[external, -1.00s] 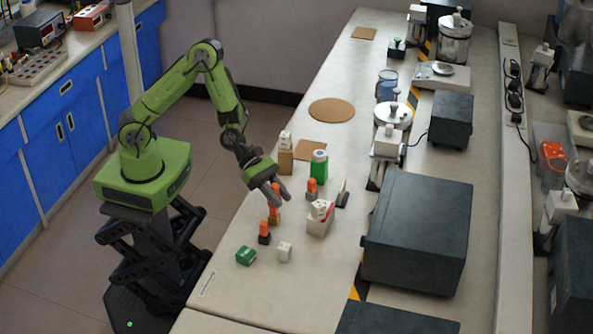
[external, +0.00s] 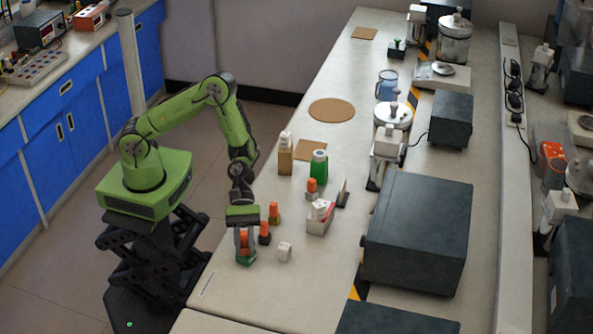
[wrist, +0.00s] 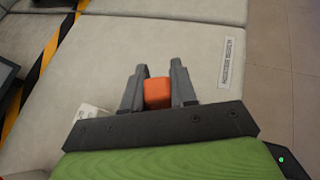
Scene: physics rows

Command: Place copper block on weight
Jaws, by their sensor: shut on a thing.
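My gripper (external: 243,249) is shut on an orange block, which I take as the copper block (external: 243,238). It also shows between the two grey fingers in the wrist view (wrist: 158,93). The held block is right above a small green block (external: 246,260); I cannot tell if they touch. Other orange-topped pieces stand close by: one on a dark base (external: 264,231), one on a brass-coloured base (external: 274,212) and one on a grey base (external: 312,187). Which piece is the weight is not clear from the pictures.
A white cube (external: 285,252) lies to the right of my gripper. A white holder (external: 319,222), a green bottle (external: 319,167) and a tan bottle (external: 286,157) stand farther back. A big dark box (external: 418,235) fills the right. The table's front-left area is clear.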

